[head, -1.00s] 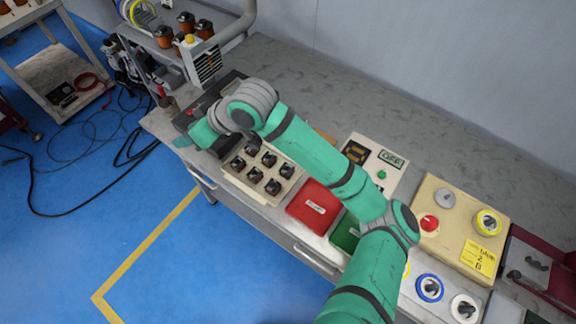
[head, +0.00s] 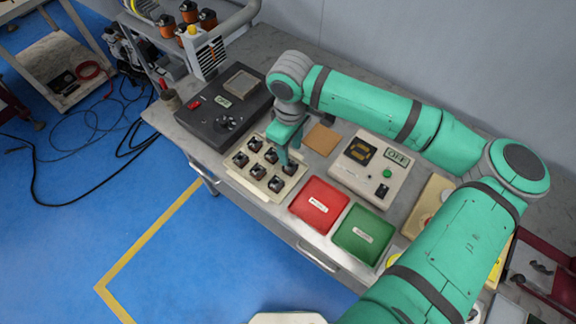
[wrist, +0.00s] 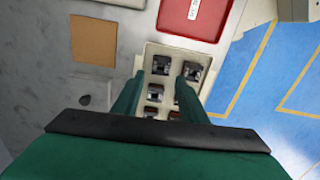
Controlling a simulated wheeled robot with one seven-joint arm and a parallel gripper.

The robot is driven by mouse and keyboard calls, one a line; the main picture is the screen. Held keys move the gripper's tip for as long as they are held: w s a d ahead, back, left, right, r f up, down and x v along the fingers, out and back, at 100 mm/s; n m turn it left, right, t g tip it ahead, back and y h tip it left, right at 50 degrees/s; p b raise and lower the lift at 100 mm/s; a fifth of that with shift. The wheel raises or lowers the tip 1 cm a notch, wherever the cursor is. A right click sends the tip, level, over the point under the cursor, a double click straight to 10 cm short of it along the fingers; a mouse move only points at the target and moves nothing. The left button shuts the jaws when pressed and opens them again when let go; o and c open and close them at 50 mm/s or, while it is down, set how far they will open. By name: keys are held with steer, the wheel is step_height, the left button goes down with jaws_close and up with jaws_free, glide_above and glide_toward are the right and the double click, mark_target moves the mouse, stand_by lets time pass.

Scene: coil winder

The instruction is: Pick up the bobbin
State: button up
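Several dark bobbins (head: 257,171) stand in rows in a cream tray (head: 262,196) on the bench. Bobbins (wrist: 191,70) also show in the wrist view, in the tray (wrist: 176,49). My gripper (head: 288,156) points down at the tray's back right side. In the wrist view my gripper (wrist: 157,88) is open, with its two fingers apart over the tray. Bobbins show between and beyond the fingers. I cannot tell whether the fingertips touch any bobbin. The gripper's body hides the near part of the tray.
A red bin (head: 319,204) and a green bin (head: 362,235) lie right of the tray. A black instrument box (head: 225,112) stands behind left. A cream meter box (head: 370,168) and a flat brown pad (head: 322,139) lie behind right.

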mark_target(291, 168)
steer(key=shift+s+d+f, duration=0.1)
steer(key=shift+d+f, duration=0.05)
steer(key=shift+f, duration=0.45)
steer(key=shift+d+f, duration=0.15)
steer(key=shift+f, duration=0.4)
steer(key=f, duration=0.4)
steer(key=shift+s+a, duration=0.15)
steer(key=shift+a, duration=0.05)
steer(key=shift+f, duration=0.5)
steer(key=c, duration=0.8)
